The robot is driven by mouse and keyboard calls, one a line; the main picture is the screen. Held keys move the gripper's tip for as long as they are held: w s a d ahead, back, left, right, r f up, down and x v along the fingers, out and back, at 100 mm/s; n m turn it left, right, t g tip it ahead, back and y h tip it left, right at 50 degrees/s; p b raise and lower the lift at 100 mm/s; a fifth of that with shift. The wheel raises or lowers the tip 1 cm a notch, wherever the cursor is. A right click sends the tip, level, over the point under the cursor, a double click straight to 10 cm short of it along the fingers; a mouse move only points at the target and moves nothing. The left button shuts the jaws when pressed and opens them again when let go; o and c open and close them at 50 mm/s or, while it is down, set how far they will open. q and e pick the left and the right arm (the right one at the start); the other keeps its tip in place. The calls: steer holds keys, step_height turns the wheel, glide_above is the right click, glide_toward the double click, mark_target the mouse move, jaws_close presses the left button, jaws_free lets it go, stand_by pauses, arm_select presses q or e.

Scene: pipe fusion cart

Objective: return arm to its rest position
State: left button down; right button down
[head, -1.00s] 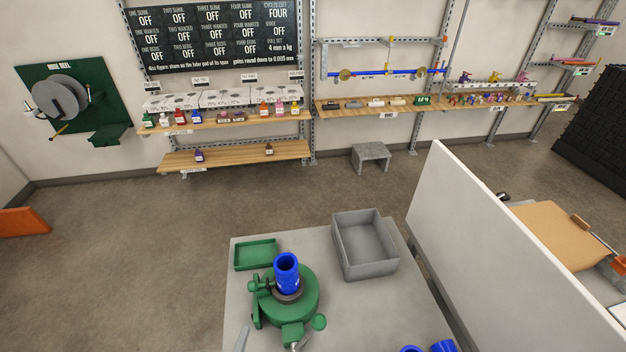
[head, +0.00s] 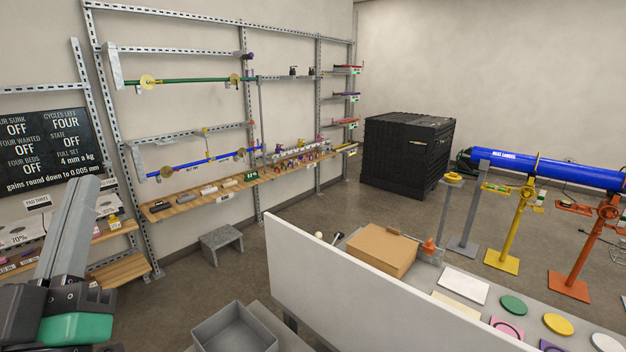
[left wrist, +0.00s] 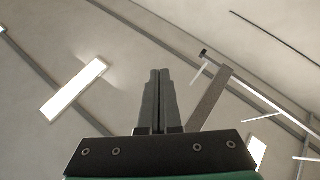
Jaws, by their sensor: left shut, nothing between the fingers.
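My left gripper (head: 72,225) is raised at the left edge of the head view, its grey fingers pointing up. The fingers are together with nothing between them. In the left wrist view the shut fingers (left wrist: 158,100) point at the ceiling and its light panels. Nothing touches the gripper. In the head view it stands in front of the lower shelves and the dark sign board (head: 45,150). My right gripper is in neither view.
A grey bin (head: 235,332) sits at the bottom. A white partition (head: 370,290) divides it from a bench with a cardboard box (head: 382,250) and coloured discs. A grey step stool (head: 222,243) stands by the wall shelves. Pipe stands hold a blue pipe (head: 550,170) at right.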

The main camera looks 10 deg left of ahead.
arm_select(q)
steer(key=s+d+r+m+t+h, duration=0.45)
steer(key=d+h, duration=0.25)
steer(key=h, duration=0.2)
step_height(320, 180, up, 18)
steer(key=d+m+h+p, duration=0.1)
steer(key=m+h+p, duration=0.1)
steer(key=p, duration=1.5)
steer(key=shift+s+r+m+h+p, duration=0.2)
steer(key=shift+m+h+p, duration=0.2)
steer(key=shift+m, duration=0.15)
